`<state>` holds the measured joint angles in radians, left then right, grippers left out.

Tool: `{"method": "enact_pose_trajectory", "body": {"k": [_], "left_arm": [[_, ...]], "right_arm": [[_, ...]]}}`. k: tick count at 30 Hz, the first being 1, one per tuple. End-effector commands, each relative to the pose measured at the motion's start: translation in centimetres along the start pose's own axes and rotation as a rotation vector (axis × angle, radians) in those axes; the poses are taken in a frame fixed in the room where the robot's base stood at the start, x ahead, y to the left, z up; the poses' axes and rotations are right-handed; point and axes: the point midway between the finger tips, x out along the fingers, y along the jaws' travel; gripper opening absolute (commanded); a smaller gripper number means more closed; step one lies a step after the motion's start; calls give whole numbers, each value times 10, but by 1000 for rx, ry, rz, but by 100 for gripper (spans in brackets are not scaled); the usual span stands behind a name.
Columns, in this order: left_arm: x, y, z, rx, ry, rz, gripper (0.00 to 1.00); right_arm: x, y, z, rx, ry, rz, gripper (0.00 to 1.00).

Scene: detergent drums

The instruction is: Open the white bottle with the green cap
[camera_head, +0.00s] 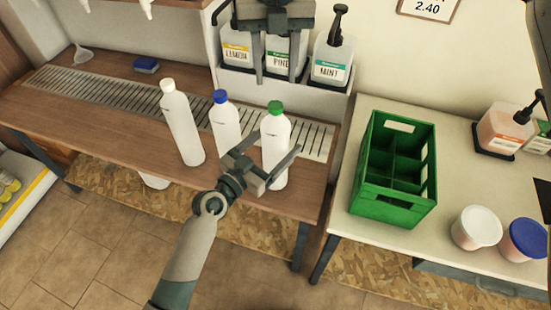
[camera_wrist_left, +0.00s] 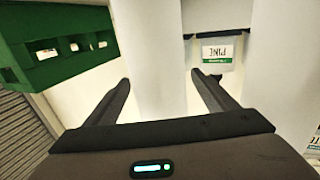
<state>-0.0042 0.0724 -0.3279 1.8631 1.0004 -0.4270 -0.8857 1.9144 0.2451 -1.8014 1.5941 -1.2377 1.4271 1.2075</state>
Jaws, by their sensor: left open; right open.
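The white bottle with the green cap (camera_head: 275,130) stands upright on the wooden counter (camera_head: 110,110), the rightmost of three white bottles. Its green cap (camera_head: 275,106) is on. My left gripper (camera_head: 272,150) is open at the bottle's body, with one finger to each side. In the left wrist view, the white body (camera_wrist_left: 152,45) shows between the open fingers (camera_wrist_left: 161,78); I cannot tell whether they touch it. My right gripper (camera_head: 276,79) is open and empty, pointing down from the top of the head view, with its fingertips above the cap in the picture.
The blue-capped bottle (camera_head: 225,125) stands close to the left; a white-capped bottle (camera_head: 181,122) is farther left. Pump dispensers (camera_head: 331,68) sit on a rack behind. A green crate (camera_head: 395,207) and two tubs (camera_head: 476,229) stand on the right-hand counter. The counter's left part is mostly free.

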Motion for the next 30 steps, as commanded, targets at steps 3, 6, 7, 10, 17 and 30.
{"method": "enact_pose_trajectory", "body": {"k": [3, 6, 7, 10, 17, 30], "left_arm": [[0, 0, 0, 0, 0, 0, 79], [0, 0, 0, 0, 0, 0, 57], [0, 0, 0, 0, 0, 0, 50], [0, 0, 0, 0, 0, 0, 26], [0, 0, 0, 0, 0, 0, 0], [0, 0, 0, 0, 0, 0, 0]], "right_arm": [[0, 0, 0, 0, 0, 0, 42], [0, 0, 0, 0, 0, 0, 42], [0, 0, 0, 0, 0, 0, 42], [0, 0, 0, 0, 0, 0, 42], [0, 0, 0, 12, 1, 0, 42], [1, 4, -2, 364, 4, -1, 42]]}}
